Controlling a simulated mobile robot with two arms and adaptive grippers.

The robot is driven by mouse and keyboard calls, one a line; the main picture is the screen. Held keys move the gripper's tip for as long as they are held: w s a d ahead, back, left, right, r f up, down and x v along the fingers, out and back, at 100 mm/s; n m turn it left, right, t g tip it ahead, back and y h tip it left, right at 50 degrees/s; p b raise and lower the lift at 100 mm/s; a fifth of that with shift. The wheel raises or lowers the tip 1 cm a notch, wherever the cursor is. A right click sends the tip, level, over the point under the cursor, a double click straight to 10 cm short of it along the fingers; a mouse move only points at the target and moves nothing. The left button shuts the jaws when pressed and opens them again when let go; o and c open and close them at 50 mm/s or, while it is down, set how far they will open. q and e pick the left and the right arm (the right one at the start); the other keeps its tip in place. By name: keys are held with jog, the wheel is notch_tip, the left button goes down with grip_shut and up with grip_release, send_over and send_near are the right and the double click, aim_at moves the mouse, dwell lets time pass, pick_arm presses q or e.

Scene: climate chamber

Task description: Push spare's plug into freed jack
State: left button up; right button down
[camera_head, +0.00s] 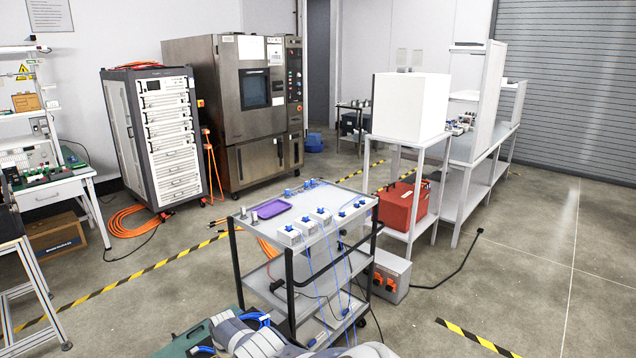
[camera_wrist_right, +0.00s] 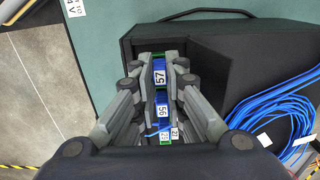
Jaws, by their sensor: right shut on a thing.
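In the right wrist view my right gripper (camera_wrist_right: 158,72) is shut, with its fingers on both sides of a blue plug (camera_wrist_right: 158,90) by a white label reading 57. Just below is a second blue piece with a label reading 56 (camera_wrist_right: 162,111), with smaller labels under it. Green edges show at both ends of this row. A coil of blue cable (camera_wrist_right: 275,105) with white tags lies to the right. I cannot tell which jack is empty, nor whether the held plug touches one. The left gripper is not in view.
A dark box (camera_wrist_right: 265,45) with a raised flap stands around the row, on a teal surface (camera_wrist_right: 105,30). In the head view, a trolley (camera_head: 262,228) carries a purple tray (camera_head: 271,208), white boxes (camera_head: 289,236) and hanging blue cables.

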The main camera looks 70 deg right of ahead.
jog(key=c, duration=1.6)
grip_release()
jog(key=shift+o, duration=0.2)
notch_tip(320, 180, up, 12)
